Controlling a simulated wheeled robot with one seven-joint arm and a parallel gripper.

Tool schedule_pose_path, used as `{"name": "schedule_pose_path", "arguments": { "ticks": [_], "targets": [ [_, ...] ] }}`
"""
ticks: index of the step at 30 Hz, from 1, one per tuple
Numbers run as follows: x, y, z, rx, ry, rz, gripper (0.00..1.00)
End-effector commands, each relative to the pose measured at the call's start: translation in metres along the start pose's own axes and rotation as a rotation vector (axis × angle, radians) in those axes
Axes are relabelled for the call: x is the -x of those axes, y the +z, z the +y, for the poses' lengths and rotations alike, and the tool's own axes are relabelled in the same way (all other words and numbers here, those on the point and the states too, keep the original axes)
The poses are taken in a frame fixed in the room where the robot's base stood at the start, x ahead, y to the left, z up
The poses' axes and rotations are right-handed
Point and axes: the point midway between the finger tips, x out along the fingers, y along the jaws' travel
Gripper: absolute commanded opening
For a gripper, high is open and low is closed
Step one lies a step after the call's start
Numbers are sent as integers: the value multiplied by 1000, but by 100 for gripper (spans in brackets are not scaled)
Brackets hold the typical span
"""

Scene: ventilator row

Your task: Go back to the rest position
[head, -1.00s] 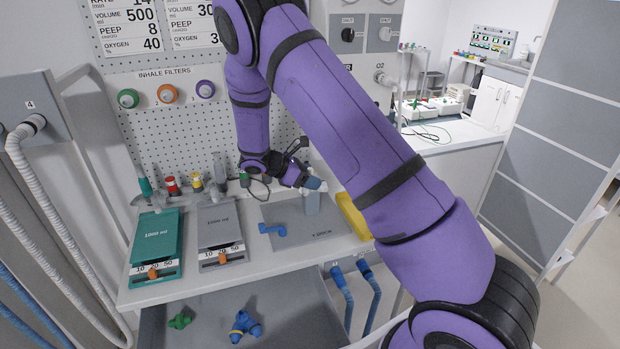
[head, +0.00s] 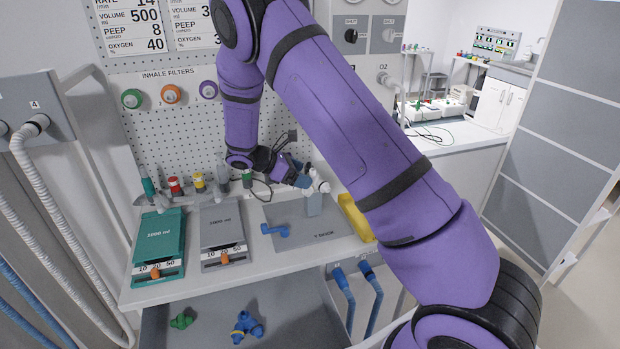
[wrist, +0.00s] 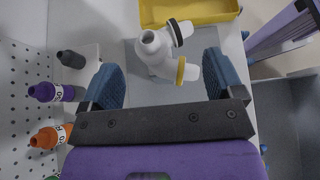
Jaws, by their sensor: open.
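My gripper (head: 302,180) is open above the back part of the bench. In the wrist view its two blue fingertips (wrist: 165,75) are spread apart with nothing gripped. A white Y-shaped connector (wrist: 165,52) with a dark ring and a yellow ring lies just beyond and between the fingertips in the wrist view. In the head view this connector (head: 318,179) sits on top of the grey post of the Y dock (head: 314,204), just right of my gripper. A gap shows between the fingers and the connector.
A blue elbow piece (head: 275,230) lies on the dock plate. A yellow tray (head: 357,218) stands to the right. Teal (head: 160,240) and grey (head: 221,225) test lungs lie at left. Small coloured bottles (head: 197,182) line the pegboard (head: 175,125). Blue hoses (head: 370,290) hang at the front.

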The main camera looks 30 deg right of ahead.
Motion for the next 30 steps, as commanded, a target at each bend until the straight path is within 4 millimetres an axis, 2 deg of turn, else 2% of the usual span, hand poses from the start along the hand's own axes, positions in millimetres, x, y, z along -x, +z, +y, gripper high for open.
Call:
{"name": "schedule_pose_path", "arguments": {
  "ticks": [3, 9, 13, 20, 23, 30],
  "targets": [
    [24, 0, 1, -1, 2, 1, 87],
    [52, 0, 0, 0, 2, 1, 87],
    [61, 0, 0, 0, -1, 0, 87],
    [64, 3, -1, -6, -2, 6, 87],
    [67, 13, -5, -36, -8, 34, 87],
    [81, 64, -35, -198, -47, 189, 87]
  ]
}}
